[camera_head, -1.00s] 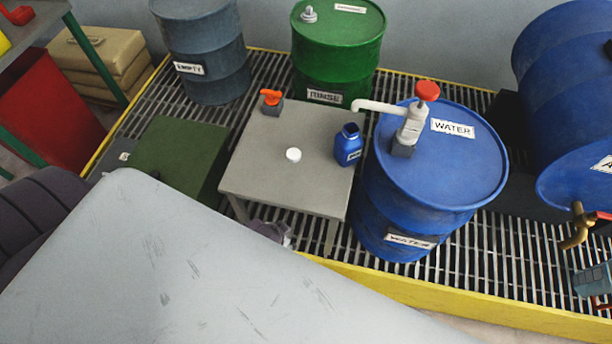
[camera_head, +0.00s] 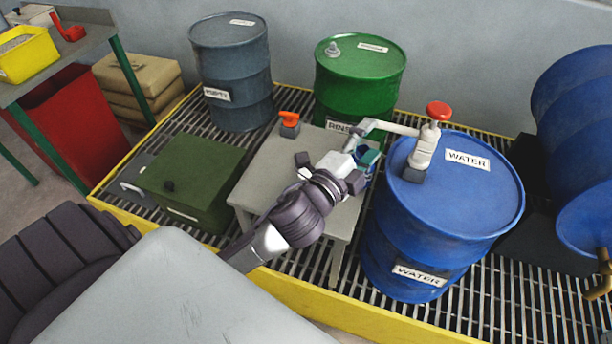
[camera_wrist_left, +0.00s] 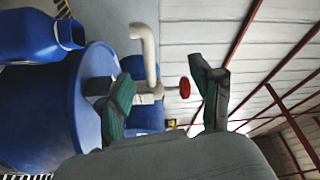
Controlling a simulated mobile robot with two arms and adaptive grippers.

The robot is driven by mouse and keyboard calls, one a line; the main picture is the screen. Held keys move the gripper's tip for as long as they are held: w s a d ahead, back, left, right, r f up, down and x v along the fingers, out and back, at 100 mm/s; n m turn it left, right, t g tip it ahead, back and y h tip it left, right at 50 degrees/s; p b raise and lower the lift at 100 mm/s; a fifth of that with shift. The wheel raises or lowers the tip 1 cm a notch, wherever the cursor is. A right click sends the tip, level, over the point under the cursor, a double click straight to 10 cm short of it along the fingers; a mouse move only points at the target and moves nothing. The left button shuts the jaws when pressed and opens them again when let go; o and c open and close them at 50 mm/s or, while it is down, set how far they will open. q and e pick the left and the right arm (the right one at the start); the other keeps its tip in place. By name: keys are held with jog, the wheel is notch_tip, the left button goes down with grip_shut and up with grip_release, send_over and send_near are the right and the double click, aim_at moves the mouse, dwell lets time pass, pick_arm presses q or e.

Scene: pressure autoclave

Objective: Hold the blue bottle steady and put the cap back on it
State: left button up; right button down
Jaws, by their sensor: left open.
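The blue bottle (camera_head: 364,154) stands uncapped on the grey table (camera_head: 262,172), partly hidden by my left gripper. In the left wrist view the bottle (camera_wrist_left: 28,36) is at the upper left, its open mouth facing right in the picture. My left gripper (camera_head: 366,145) is open at the bottle. In the wrist view its green-padded fingers (camera_wrist_left: 165,98) are apart, with the bottle off to the left of them and not visibly gripped. A bit of white beside the gripper, apparently the cap (camera_head: 303,173), shows on the table, mostly hidden. My right gripper is out of view.
A blue water drum (camera_head: 485,195) with a white spout pump (camera_head: 424,150) stands close right of the bottle. The green rinse drum (camera_head: 358,80) is behind. An orange-handled valve (camera_head: 289,121) sits at the table's back left corner. A green box (camera_head: 195,170) stands left.

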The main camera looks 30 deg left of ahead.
pick_arm(q)
jog(key=s+d+r+m+g+h, duration=0.1)
jog(key=d+r+m+g+h, duration=0.3)
jog(key=d+m+h, duration=0.7)
jog(key=d+r+m+g+h, duration=0.3)
jog(key=m+g+h, duration=0.15)
jog(key=m, duration=1.25)
jog(key=a+f+m+g+y, duration=0.55)
jog(key=f+m+g, duration=0.35)
jog(key=m, duration=0.4)
jog(key=a+f+m+y, duration=0.1)
jog(key=a+y, duration=0.5)
jog(key=a, duration=0.6)
jog(key=w+a+f+m+g+y, duration=0.1)
jog(key=a+y, duration=0.5)
jog(key=a, duration=0.6)
jog(key=shift+w+f+m, duration=0.3)
jog(key=shift+f+m, duration=0.1)
jog(key=shift+m, duration=0.3)
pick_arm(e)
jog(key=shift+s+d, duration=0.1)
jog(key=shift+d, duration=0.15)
